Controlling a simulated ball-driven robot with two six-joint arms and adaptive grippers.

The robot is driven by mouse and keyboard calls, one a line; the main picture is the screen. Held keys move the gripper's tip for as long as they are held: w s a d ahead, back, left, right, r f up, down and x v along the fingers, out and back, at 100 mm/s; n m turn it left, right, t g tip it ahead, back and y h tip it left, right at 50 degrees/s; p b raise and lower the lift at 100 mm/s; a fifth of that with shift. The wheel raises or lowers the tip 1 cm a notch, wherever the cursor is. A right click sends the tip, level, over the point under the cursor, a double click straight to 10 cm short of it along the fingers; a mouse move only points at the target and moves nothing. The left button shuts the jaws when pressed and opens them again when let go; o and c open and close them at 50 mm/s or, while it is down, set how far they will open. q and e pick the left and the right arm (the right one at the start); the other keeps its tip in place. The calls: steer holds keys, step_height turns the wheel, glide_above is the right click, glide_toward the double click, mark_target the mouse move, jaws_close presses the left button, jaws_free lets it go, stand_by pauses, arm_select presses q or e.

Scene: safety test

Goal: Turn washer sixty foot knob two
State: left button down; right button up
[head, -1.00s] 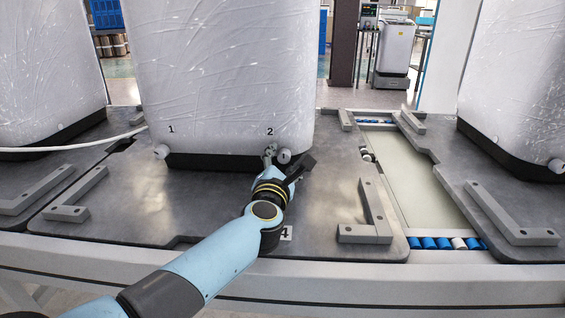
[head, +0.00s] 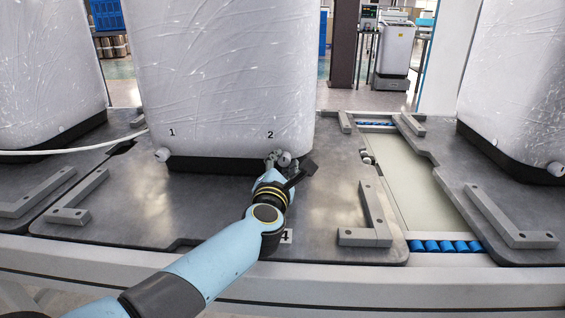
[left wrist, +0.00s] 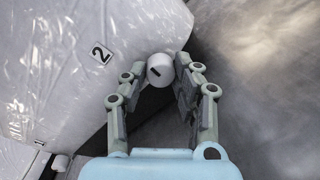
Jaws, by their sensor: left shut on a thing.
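The washer (head: 215,85) is a tall, film-wrapped white block with a dark base, standing on a grey plate. Foot knob two (head: 284,159) is a small white round knob at its lower right corner, below the label 2 (head: 270,135). In the left wrist view the knob (left wrist: 160,68) sits between the fingertips, with a dark mark on its face. My left gripper (head: 277,161) is shut on this knob; its fingers (left wrist: 162,76) touch it from both sides. Foot knob one (head: 162,155) is at the lower left corner, free. My right gripper is not in view.
Grey angled brackets (head: 368,218) stand on the plate. A white cable (head: 75,148) runs in from the left to the washer's side. Other wrapped washers stand left (head: 45,80) and right (head: 520,90). A gap with blue rollers (head: 445,246) lies on the right.

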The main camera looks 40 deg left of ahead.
arm_select(q)
steer(key=shift+r+m+p, duration=0.2)
steer(key=shift+m+p, duration=0.4)
steer(key=shift+p, duration=0.05)
steer(key=m+p, duration=0.4)
steer(key=shift+r+g, duration=0.1)
steer(key=shift+g, duration=0.2)
steer(key=m+p, duration=0.3)
steer(key=m, duration=0.1)
steer(key=shift+p, duration=0.3)
steer(key=shift+d+f+m+g+y+p, duration=0.1)
steer(key=shift+f+m+g+y+p, duration=0.2)
steer(key=shift+m, duration=0.4)
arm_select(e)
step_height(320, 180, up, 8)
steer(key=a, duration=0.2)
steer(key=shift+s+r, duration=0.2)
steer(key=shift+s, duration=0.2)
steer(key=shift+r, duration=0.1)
arm_select(q)
steer(key=c, duration=1)
jaws_free()
